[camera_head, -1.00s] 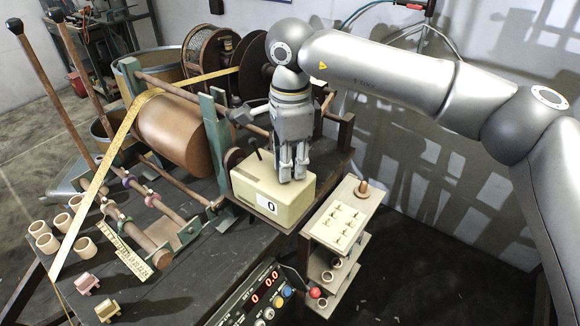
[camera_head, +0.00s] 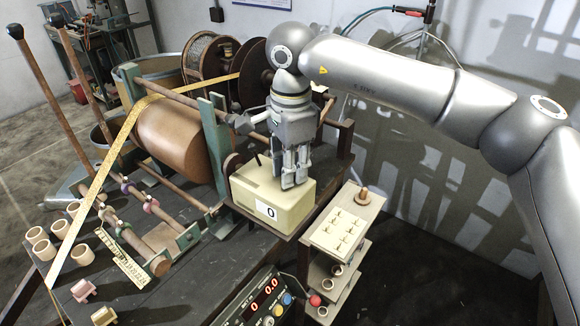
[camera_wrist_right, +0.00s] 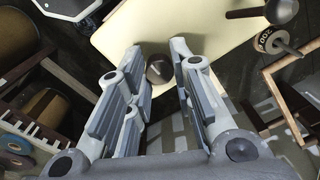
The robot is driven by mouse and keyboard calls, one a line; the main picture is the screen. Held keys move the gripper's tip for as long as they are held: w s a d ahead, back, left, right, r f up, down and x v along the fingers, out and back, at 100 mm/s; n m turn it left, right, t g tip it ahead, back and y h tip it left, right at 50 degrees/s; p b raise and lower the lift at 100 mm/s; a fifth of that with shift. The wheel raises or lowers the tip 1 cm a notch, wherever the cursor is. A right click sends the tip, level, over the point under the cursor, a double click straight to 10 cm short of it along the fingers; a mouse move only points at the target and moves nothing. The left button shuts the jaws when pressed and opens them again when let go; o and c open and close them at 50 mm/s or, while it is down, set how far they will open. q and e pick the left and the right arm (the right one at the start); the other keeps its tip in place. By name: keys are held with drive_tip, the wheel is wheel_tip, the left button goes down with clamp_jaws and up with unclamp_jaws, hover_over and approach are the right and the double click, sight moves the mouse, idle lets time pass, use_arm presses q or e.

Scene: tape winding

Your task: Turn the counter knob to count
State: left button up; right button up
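The counter (camera_head: 262,189) is a cream box with a white label reading 0 on its front. It stands on the machine's dark table in the head view. My right gripper (camera_head: 294,181) points down over the right part of its top. In the right wrist view, the open fingers of my right gripper (camera_wrist_right: 158,50) lie on either side of a dark round knob (camera_wrist_right: 158,69) above the cream counter top (camera_wrist_right: 140,25). A gap shows between the knob and each finger. In the head view the fingers hide the knob. My left gripper is not in view.
A small shelf stand (camera_head: 318,234) is right of the counter. A control box (camera_head: 262,297) with red digits is in front. A copper drum (camera_head: 181,137) with yellow tape (camera_head: 98,178) is to the left. A thin black lever (camera_head: 272,160) stands near the counter's back left.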

drive_tip(key=o, duration=0.4)
wheel_tip(320, 180, up, 12)
drive_tip(key=shift+s, duration=0.1)
idle(0.4)
